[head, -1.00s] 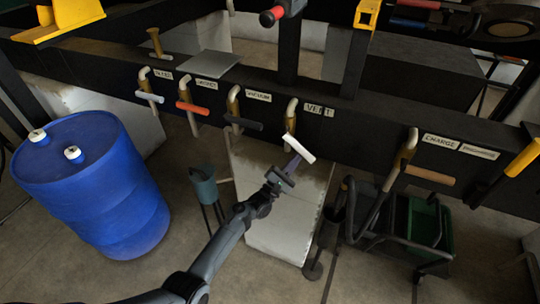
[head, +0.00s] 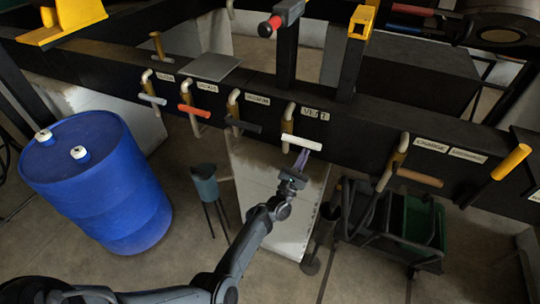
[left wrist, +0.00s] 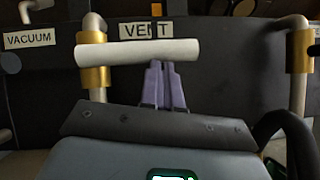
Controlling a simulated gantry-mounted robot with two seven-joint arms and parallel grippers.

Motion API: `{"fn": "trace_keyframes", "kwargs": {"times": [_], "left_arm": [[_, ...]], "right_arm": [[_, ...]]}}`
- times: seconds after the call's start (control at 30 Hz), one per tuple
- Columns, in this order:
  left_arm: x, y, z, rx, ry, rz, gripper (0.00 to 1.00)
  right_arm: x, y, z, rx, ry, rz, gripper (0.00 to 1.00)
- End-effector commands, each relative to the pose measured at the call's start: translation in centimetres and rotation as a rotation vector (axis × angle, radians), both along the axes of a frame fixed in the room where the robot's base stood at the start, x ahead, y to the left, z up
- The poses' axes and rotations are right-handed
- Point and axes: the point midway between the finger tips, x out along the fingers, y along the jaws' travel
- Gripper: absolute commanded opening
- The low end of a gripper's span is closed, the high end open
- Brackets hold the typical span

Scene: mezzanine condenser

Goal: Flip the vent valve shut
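The vent valve has a white bar handle (head: 301,143) on a brass and pale pipe body, under the VENT label (head: 315,113) on the black beam. The handle lies nearly level across the front of the pipe. It also shows in the left wrist view (left wrist: 138,53), crossing just above the fingers. My left gripper (head: 303,156) is just below the right half of the handle. Its purple fingers (left wrist: 166,72) are close together with nothing seen between them. The tips meet the handle's lower edge in the picture; I cannot tell whether they touch. My right gripper is not in view.
Similar valves with dark (head: 243,125), red (head: 194,112) and pale (head: 152,99) handles stand to the left. A brown-handled charge valve (head: 419,178) is to the right. A blue drum (head: 100,190) stands at left, and a green-and-black cart (head: 420,225) stands at lower right.

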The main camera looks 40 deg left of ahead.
Motion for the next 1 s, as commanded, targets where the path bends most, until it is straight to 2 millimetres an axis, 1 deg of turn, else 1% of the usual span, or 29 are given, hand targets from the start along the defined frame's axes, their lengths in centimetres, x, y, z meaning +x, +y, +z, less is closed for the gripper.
{"fn": "trace_keyframes", "kwargs": {"times": [0.03, 0.43, 0.63, 0.77, 0.97, 1.0], "left_arm": [[0.1, -0.1, 0.3, 0.000, -0.005, -0.003, 0.00], [0.1, -0.2, 0.5, 0.001, -0.005, -0.004, 0.00], [0.1, -0.2, 0.1, 0.001, -0.005, -0.004, 0.00], [0.0, -0.3, -1.2, 0.000, -0.003, -0.005, 0.00], [-0.4, -0.6, -4.6, 0.001, 0.001, -0.007, 0.00], [-1.0, -0.9, -4.6, -0.001, 0.002, -0.007, 0.00]], "right_arm": [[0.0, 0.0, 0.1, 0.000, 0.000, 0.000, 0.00], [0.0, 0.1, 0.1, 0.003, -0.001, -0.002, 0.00], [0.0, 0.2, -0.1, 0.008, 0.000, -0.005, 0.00], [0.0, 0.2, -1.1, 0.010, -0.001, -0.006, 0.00], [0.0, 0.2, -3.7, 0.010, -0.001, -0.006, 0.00], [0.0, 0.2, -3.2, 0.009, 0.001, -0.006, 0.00]]}}
